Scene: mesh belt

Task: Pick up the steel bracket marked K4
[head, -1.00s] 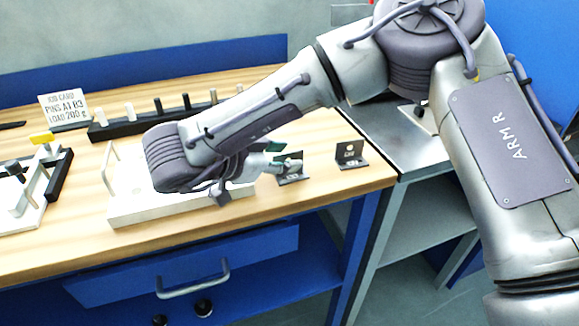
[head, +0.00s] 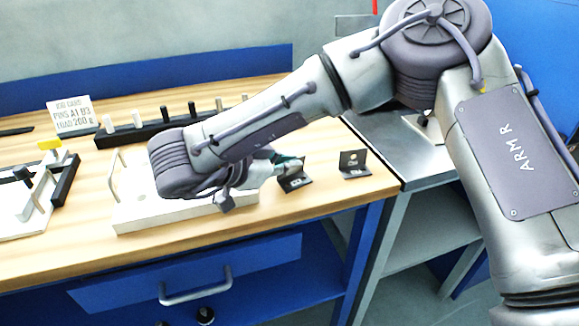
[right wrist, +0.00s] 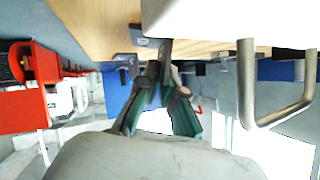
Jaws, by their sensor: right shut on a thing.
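Two small dark angle brackets stand near the right end of the wooden bench. Their marks are too small to read, so I cannot tell which is K4. My right gripper (head: 291,164) reaches the left bracket (head: 296,184) and is shut on its upright part. That bracket's foot appears to be at the bench top. The other bracket (head: 354,164) stands free to the right. In the right wrist view, my gripper's green-backed fingers (right wrist: 163,78) are close together around a thin grey plate. My left gripper is not in view.
A pale block with a handle (head: 150,214) lies left of the gripper, close to it. Behind is a dark rack (head: 150,131) of several pins and a sign card (head: 72,114). A white fixture (head: 20,222) stands at far left. A grey metal table (head: 410,155) adjoins on the right.

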